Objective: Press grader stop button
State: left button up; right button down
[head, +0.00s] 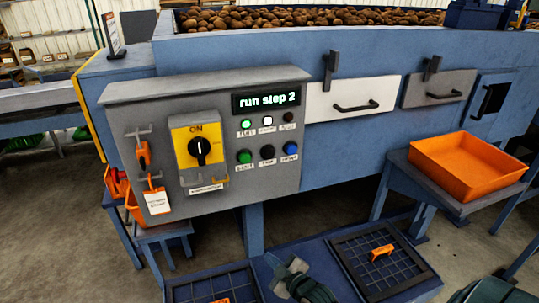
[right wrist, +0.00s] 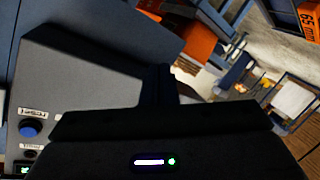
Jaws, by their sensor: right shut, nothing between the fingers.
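The grey control panel (head: 215,195) is on the front of the blue grader. Its lower row has a green button (head: 244,157), a black button (head: 267,152) in the middle and a blue button (head: 291,149); the black one's label is too small to read surely. My right gripper (head: 291,272) is shut and empty, below the panel and apart from the buttons. My left gripper is not in view.
A yellow rotary switch (head: 187,160) marked ON sits left of the buttons. An orange tray (head: 465,165) stands at right. Gridded trays (head: 350,255) lie low in front.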

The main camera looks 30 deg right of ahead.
aim_at(269, 154)
jog(key=d+r+n+t, duration=0.2)
jog(key=r+t, duration=0.3)
jog(key=r, duration=0.7)
jog(key=w+d+r+n+t+h, duration=0.1)
jog(key=d+r+t, duration=0.2)
jog(key=r, duration=1)
jog(key=t, duration=0.3)
jog(key=shift+r+n, duration=0.25)
jog(key=shift+n, duration=0.15)
jog(key=shift+w+d+h, duration=0.1)
jog(key=shift+w+h, duration=0.15)
jog(key=shift+h, duration=0.25)
jog(key=w+d+b, duration=0.2)
jog(key=w+b, duration=0.2)
jog(key=w, duration=0.4)
jog(key=shift+w, duration=0.2)
jog(key=shift+y, duration=0.3)
jog(key=shift+w, duration=0.4)
